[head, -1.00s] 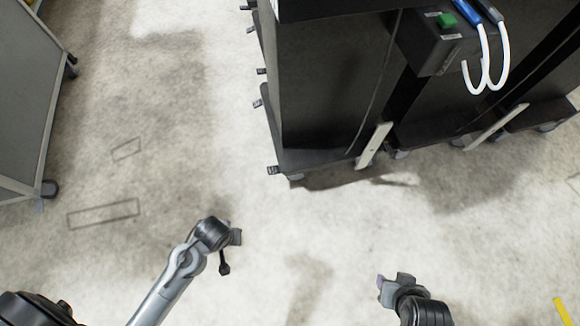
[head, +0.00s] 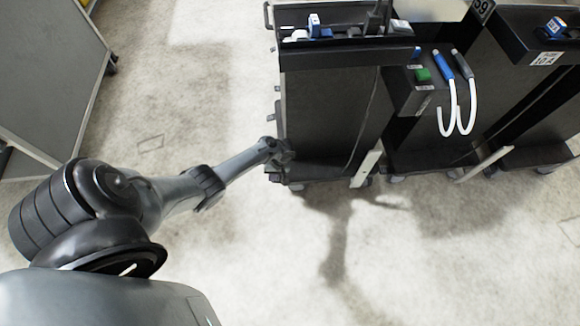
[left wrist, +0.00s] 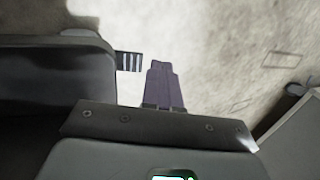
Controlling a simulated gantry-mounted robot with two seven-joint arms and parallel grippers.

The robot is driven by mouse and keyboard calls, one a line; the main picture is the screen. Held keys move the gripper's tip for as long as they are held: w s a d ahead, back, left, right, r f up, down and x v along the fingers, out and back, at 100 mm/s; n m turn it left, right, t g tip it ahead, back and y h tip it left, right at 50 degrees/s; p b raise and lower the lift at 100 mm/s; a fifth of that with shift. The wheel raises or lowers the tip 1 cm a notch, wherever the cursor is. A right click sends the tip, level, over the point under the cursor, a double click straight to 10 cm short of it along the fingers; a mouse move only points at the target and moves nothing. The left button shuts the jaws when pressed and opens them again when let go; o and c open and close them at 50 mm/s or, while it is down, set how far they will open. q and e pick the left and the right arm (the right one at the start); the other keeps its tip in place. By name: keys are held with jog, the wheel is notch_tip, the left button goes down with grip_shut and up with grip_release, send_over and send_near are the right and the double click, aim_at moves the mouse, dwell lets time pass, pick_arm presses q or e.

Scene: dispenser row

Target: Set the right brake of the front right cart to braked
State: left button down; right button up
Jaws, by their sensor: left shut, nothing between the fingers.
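The dark cart (head: 325,115) stands right of centre in the head view, with small brake pedals low along its left side. My left arm reaches in from the left, and the left gripper (head: 281,153) is at the cart's lower near-left corner. In the left wrist view the gripper (left wrist: 163,75) is shut and empty. A striped brake pedal (left wrist: 129,61) sticks out from the dark cart base (left wrist: 55,65), just left of the fingertips. I cannot tell whether they touch. The pedal's setting is unclear. My right gripper is out of view.
A grey cart (head: 50,75) stands at the far left. A dark box with a green button (head: 423,75) and white hooked tubes (head: 447,118) stands right of the dark cart. Pale floor (head: 260,235) in front is clear.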

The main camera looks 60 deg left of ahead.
pick_arm(q)
jog(key=w+a+r+t, duration=0.1)
jog(key=w+r, duration=0.4)
jog(key=shift+w+p, duration=0.35)
jog(key=shift+f, duration=0.15)
jog(key=b, duration=1)
send_over(278, 179)
jog(key=x, duration=0.3)
jog(key=w+x, duration=0.1)
jog(key=x, duration=0.3)
jog(key=w+d+x, duration=0.1)
jog(key=x, duration=0.3)
jog(key=shift+f, duration=0.4)
jog(key=shift+b+x, duration=0.95)
jog(key=shift+x, duration=0.05)
jog(key=shift+a, duration=0.1)
